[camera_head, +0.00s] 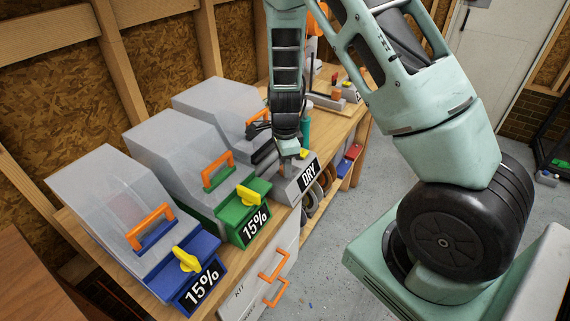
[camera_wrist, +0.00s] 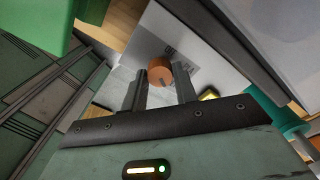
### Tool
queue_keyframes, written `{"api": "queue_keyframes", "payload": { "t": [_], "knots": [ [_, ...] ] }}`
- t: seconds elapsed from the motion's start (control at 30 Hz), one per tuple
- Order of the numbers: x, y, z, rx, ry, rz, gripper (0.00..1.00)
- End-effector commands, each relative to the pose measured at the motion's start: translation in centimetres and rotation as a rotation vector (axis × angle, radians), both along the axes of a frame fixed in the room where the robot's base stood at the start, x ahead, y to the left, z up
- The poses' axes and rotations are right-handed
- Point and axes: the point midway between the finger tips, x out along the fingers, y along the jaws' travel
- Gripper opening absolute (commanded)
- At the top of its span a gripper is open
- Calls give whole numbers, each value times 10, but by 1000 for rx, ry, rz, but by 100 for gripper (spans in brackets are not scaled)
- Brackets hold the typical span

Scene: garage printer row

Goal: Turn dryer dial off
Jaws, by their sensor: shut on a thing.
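The dryer labelled DRY (camera_head: 308,174) has a grey sloped front and stands beyond two other dryers on the wooden bench. A round orange-brown dial (camera_wrist: 159,71) sits on its pale panel (camera_wrist: 185,40) in the wrist view. My gripper (camera_wrist: 160,84) reaches down to this panel from above. Its two fingers stand either side of the dial and are shut on it. In the head view my gripper (camera_head: 290,152) hides most of the dial. I cannot tell the dial's setting from the markings.
A green dryer (camera_head: 234,222) and a blue dryer (camera_head: 165,272), each labelled 15% with a yellow dial, stand nearer along the bench. Orange handles stick out from their fronts. A drawer cabinet (camera_head: 240,297) is below. Open grey floor (camera_head: 320,265) lies to the right.

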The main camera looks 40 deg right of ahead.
Motion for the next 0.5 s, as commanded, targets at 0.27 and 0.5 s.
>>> {"api": "queue_keyframes", "payload": {
  "t": [0.27,0.5],
  "knots": [
    [0,-1,0,-1,-2,262,6],
    [1,-1,0,0,-2,490,6]
  ]
}}
